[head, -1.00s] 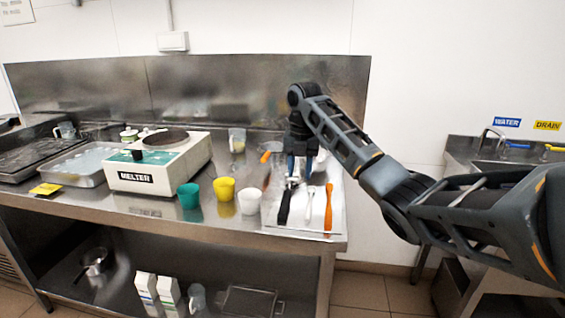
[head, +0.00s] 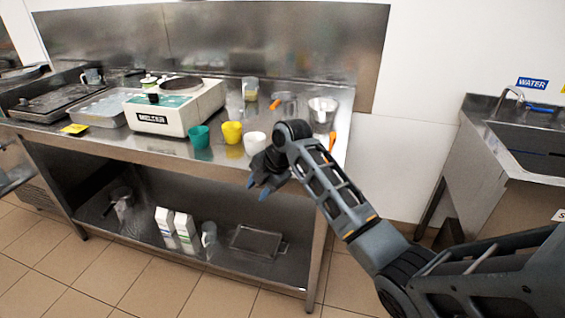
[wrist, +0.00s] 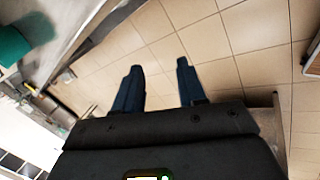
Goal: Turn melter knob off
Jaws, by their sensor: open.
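The melter (head: 172,108) is a white box with a green front panel and a dark round plate on top, standing on the steel counter. Its black knob (head: 153,98) is on the front panel, above the MELTER label; its setting is too small to read. My gripper (head: 259,188) is in front of the counter's edge, to the right of and lower than the melter. It is open and empty. In the wrist view my gripper's two fingers (wrist: 158,82) are spread over bare floor tiles.
A green cup (head: 200,137), a yellow cup (head: 232,132) and a white cup (head: 255,143) stand between the melter and my arm. A yellow tag (head: 74,129) lies left of the melter. Cartons (head: 176,228) stand on the lower shelf. Floor in front is clear.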

